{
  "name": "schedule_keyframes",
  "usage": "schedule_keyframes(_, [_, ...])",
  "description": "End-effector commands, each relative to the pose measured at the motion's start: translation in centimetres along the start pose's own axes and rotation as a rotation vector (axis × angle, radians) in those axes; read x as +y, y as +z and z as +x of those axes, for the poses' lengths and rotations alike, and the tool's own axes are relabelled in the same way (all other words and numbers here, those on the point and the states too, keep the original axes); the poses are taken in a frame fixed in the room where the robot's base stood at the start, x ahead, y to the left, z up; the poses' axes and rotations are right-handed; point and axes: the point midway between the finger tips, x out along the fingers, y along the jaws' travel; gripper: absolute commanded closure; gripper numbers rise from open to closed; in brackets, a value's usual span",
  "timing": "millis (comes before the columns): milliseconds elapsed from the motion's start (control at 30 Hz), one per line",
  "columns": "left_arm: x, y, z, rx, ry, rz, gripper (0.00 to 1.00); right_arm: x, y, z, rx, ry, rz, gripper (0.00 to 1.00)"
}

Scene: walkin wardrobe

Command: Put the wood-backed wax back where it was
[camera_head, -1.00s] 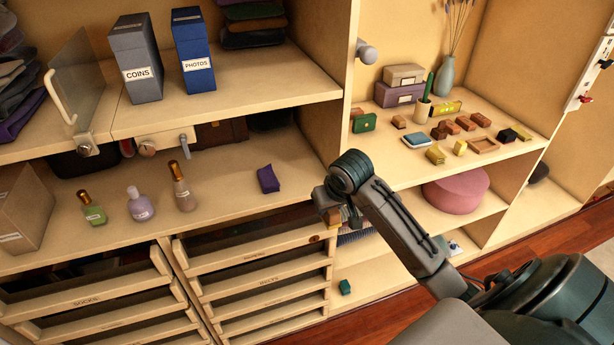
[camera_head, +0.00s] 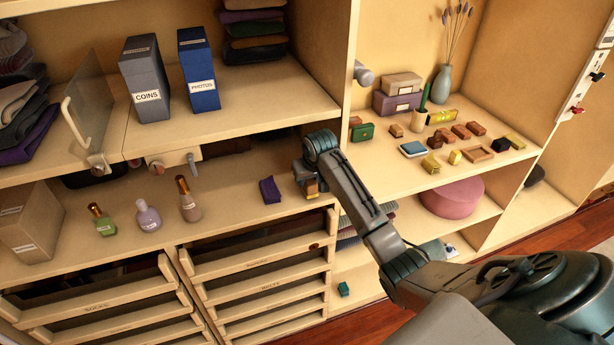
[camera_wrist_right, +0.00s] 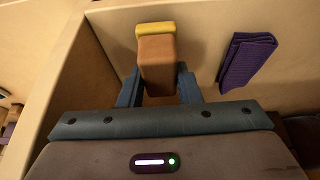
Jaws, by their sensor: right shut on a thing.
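The wood-backed wax (camera_wrist_right: 157,62) is a brown block with a yellow layer along its far end in the right wrist view. My right gripper (camera_head: 311,186) is shut on it, with the block between both fingers. In the head view, the wax (camera_head: 312,189) shows as a small brown and yellow piece under the gripper. The gripper is inside the middle shelf (camera_head: 235,180), near its right dividing wall. I cannot tell whether the wax touches the shelf. My left gripper is not in view.
A folded purple cloth (camera_head: 270,190) lies just left of my right gripper; it also shows in the wrist view (camera_wrist_right: 247,60). Several bottles (camera_head: 148,215) stand further left. Drawers (camera_head: 262,262) are below. The right shelf holds several small blocks (camera_head: 460,132) and a vase (camera_head: 441,84).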

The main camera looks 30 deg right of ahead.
Motion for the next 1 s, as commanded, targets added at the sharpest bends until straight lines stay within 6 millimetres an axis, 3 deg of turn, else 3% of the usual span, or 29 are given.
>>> schedule_keyframes(133, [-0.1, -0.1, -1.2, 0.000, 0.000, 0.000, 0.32, 0.0, -2.2, 0.4, 0.000, 0.000, 0.002, 0.88])
schedule_keyframes(233, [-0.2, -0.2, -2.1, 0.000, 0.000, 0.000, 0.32, 0.0, -1.4, 1.4, -0.003, 0.001, 0.000, 0.88])
schedule_keyframes(500, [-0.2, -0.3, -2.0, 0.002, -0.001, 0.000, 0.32, 0.0, -1.1, 2.1, 0.000, 0.001, -0.001, 0.88])
schedule_keyframes(533, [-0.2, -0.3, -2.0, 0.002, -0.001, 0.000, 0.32, 0.0, -1.1, 2.1, -0.001, 0.001, -0.001, 0.66])
schedule_keyframes(633, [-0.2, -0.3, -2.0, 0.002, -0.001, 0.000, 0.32, 0.0, -1.1, 2.1, -0.001, 0.001, 0.000, 0.48])
schedule_keyframes(1000, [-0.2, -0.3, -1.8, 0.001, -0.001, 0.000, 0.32, 0.1, -1.2, 1.6, 0.003, 0.001, 0.000, 0.48])
